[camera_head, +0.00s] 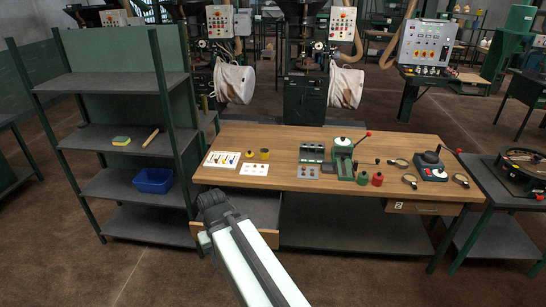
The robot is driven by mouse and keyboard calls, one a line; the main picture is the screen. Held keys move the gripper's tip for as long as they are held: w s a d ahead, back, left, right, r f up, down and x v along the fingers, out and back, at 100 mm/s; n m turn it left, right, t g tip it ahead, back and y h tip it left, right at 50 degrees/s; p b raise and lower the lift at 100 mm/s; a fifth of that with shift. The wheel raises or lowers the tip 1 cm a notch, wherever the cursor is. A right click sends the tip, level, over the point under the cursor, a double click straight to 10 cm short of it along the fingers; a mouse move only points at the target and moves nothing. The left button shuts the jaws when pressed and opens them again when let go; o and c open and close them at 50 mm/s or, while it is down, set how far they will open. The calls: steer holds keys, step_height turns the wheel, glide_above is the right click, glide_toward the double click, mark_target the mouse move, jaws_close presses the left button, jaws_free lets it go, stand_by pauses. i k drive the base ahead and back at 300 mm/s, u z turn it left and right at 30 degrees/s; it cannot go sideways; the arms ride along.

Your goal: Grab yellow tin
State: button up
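A small yellow tin (264,154) stands on the wooden workbench (310,137), towards its left end. A smaller yellow piece (249,153) stands just left of it. My gripper (211,197) is at the front left of the bench, in front of the tin, apart from it and nearer to me. It overlaps the open left drawer (255,205) in the picture. Its fingers are dark and small, so I cannot tell whether they are open or shut. No tin shows in it.
White cards (222,159) lie left of the tin, and another card (255,169) lies in front. Dark devices (312,152) and a green press (343,150) stand to the right. A green shelf rack (125,135) with a blue bin (153,180) stands left of the bench.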

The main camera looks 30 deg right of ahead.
mark_target(264, 154)
steer(key=z, duration=1.4)
steer(key=i, duration=2.75)
steer(key=u, duration=3.65)
